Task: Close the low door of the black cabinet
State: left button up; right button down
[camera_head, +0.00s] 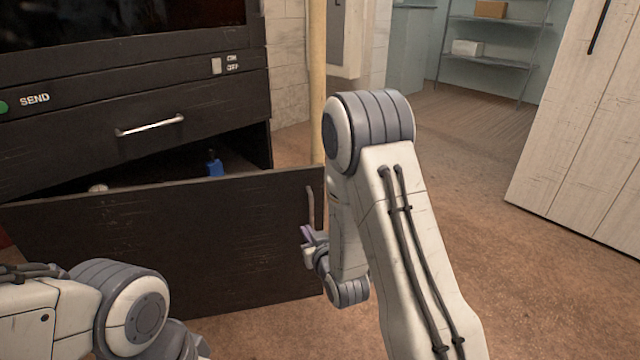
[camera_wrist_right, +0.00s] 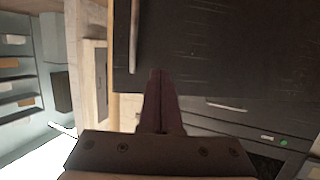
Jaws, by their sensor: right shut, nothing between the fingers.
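The black cabinet (camera_head: 60,140) stands at the left in the head view. Its low door (camera_head: 190,240) is swung open, with a dark gap behind its top edge, and its upright handle (camera_head: 311,208) is near the free right edge. My right gripper (camera_head: 308,241) is shut and empty, just below this handle at the door's right edge. In the right wrist view the shut fingers (camera_wrist_right: 160,90) point at the door (camera_wrist_right: 200,45), with the handle (camera_wrist_right: 135,35) to their left. I cannot tell if they touch the door. My left gripper is out of view.
A blue object (camera_head: 214,165) and a small pale object (camera_head: 98,188) show inside the cabinet. A drawer with a metal handle (camera_head: 150,126) is above the opening. The brown floor is clear right of the door, up to a pale wooden cabinet (camera_head: 570,130).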

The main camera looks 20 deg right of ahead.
jog(key=s+d+r+m+t+h, duration=0.1)
jog(key=d+r+t+h, duration=0.15)
jog(key=d, duration=0.35)
pick_arm(q)
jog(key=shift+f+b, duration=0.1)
jog(key=shift+b, duration=0.25)
pick_arm(e)
send_near(318, 183)
jog(key=shift+m, duration=0.3)
jog(key=w, duration=0.5)
jog(key=shift+w+d+f, duration=0.15)
jog(key=shift+w+d, duration=0.2)
jog(key=shift+w, duration=0.05)
